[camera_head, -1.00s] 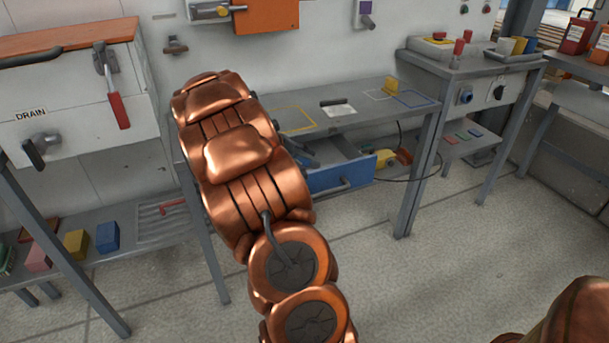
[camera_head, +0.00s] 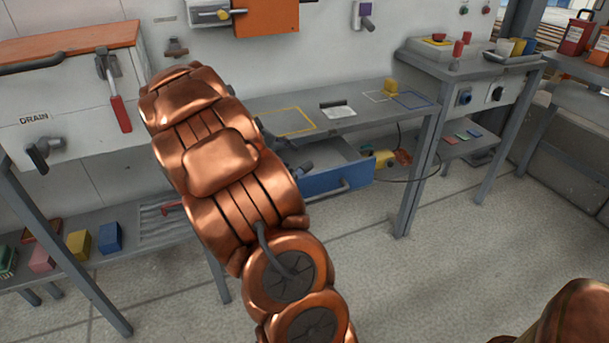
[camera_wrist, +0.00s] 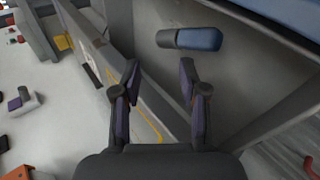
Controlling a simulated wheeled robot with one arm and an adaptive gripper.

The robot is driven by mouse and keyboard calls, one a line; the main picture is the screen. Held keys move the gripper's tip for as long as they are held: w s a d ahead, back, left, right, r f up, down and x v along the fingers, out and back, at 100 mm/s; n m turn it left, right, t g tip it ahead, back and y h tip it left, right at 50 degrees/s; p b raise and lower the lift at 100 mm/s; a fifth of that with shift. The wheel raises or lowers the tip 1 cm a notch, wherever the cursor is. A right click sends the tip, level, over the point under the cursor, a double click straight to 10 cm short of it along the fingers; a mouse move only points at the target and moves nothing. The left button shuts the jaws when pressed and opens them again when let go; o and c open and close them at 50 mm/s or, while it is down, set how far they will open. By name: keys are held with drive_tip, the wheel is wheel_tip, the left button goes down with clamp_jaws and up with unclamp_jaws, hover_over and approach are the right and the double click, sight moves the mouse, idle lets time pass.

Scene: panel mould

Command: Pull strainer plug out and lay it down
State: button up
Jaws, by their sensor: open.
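I cannot tell for certain which thing is the strainer plug. A grey T-shaped fitting (camera_head: 175,48) sits on the wall panel, above and left of the worktop. A blue-and-grey rounded piece (camera_wrist: 192,39) lies in the open drawer (camera_head: 338,180); it shows in the head view as a small dark shape. My gripper (camera_wrist: 159,72) is open and empty over the worktop edge and drawer, with that piece beyond its fingertips. In the head view my arm hides the gripper.
The worktop (camera_head: 352,122) carries yellow and blue outlines and a yellow block (camera_head: 391,86). A box labelled DRAIN has a dark valve handle (camera_head: 40,152) and a red-handled lever (camera_head: 119,112). Coloured blocks and a red handle (camera_head: 172,205) lie on the lower shelf. Floor at right is clear.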

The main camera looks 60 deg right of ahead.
drive_tip(key=shift+a+r, duration=0.15)
drive_tip(key=shift+r, duration=0.05)
wheel_tip(320, 180, up, 8)
drive_tip(key=a+p, duration=0.2)
drive_tip(key=p, duration=0.2)
drive_tip(key=shift+w, duration=0.45)
drive_tip(key=shift+f, duration=0.1)
drive_tip(key=shift+a, duration=0.15)
drive_tip(key=s+a+f+n+y, duration=0.1)
drive_tip(key=s+a+f+y, duration=0.15)
drive_tip(key=s+a, duration=0.8)
drive_tip(key=s+a+f+n+t+y, duration=0.15)
drive_tip(key=s+a+y, duration=0.25)
drive_tip(key=a, duration=1.3)
drive_tip(key=s+a+f+n+y, duration=0.25)
drive_tip(key=s+a, duration=0.45)
drive_tip(key=a, duration=0.6)
wheel_tip(320, 180, up, 24)
drive_tip(key=s+p, duration=0.1)
drive_tip(key=p, duration=2.1)
drive_tip(key=shift+s+r+m, duration=0.25)
drive_tip(key=shift+m, duration=0.05)
